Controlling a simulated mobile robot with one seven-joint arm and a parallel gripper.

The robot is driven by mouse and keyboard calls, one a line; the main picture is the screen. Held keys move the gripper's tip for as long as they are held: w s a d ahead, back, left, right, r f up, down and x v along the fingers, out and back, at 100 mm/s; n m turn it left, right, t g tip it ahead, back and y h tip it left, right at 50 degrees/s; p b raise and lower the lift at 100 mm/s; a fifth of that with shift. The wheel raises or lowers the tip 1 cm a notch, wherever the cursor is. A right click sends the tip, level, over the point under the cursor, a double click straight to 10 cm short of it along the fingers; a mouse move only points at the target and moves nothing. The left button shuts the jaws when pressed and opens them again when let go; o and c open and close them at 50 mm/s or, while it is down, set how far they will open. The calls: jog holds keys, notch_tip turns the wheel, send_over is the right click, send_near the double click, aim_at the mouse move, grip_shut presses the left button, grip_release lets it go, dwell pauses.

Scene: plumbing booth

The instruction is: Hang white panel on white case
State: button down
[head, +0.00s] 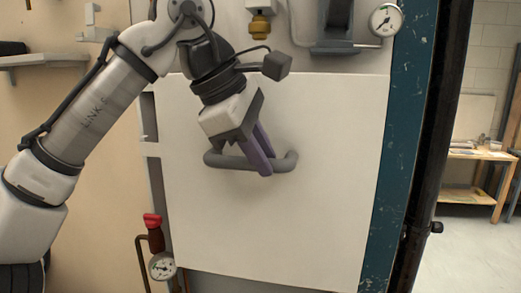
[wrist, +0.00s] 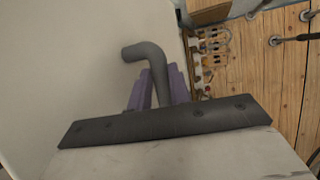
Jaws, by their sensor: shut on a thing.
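The white panel (head: 330,220) is a large flat sheet, upright in the middle of the head view, with a grey bar handle (head: 222,161) on its face. My gripper (head: 262,160) has purple fingers shut on this handle. In the wrist view the gripper (wrist: 160,88) grips the grey handle (wrist: 145,52), and the panel (wrist: 60,60) fills the left side. The white case (head: 230,35) shows behind and above the panel, and a strip of it shows at the panel's left. The panel hides most of the case. I cannot tell whether the panel touches the case.
A red-handled valve (head: 152,222) and a gauge (head: 161,266) stand at the lower left of the panel. Another gauge (head: 385,20) is at the upper right. A blue post (head: 400,150) and a dark pipe (head: 437,130) run along the right. A wooden table (head: 475,175) stands farther back.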

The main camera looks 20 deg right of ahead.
jog(key=c, duration=1.2)
grip_release()
